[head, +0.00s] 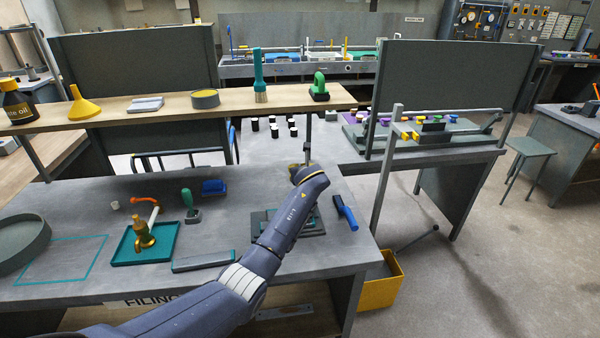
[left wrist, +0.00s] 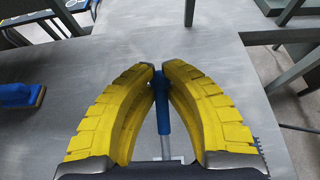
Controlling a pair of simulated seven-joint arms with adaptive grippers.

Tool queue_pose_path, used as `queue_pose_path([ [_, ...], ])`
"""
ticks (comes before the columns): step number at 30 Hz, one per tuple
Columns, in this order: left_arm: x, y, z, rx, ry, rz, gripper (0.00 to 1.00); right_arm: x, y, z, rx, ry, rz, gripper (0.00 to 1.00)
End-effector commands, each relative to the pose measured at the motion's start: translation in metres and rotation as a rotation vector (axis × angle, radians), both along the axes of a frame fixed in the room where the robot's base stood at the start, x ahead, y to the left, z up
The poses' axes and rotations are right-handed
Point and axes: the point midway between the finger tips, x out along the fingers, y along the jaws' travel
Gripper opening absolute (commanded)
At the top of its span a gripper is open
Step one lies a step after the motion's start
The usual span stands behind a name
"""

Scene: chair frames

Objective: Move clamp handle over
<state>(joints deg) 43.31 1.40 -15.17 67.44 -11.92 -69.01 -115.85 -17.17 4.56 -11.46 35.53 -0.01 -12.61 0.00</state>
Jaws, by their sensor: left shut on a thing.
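My left gripper (head: 301,167) reaches over the grey bench in the head view, its yellow fingers mostly hidden by my wrist. In the left wrist view the yellow fingers (left wrist: 160,75) are shut on a blue handle (left wrist: 162,95) with a grey rod (left wrist: 164,124) below it. I take this for the clamp handle; the fingers hide part of it. A dark grey fixture (head: 312,224) lies on the bench partly hidden under my left arm; I cannot tell whether the handle is joined to it. My right gripper is not in view.
A shelf (head: 150,110) crosses above the bench, with a grey post (head: 308,135) close to my gripper. A blue-handled tool (head: 345,212) lies right of my arm. A teal tray (head: 125,252), green-handled tool (head: 190,205) and blue brush (head: 213,186) are to the left.

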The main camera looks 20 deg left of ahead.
Motion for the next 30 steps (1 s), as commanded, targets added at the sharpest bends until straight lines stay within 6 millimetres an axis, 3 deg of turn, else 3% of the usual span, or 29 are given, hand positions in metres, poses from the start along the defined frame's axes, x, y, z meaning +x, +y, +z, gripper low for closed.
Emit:
queue_pose_path([
  [30,-0.014,-0.008,0.024,-0.002,-0.003,-0.001,0.00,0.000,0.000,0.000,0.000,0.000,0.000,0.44],
])
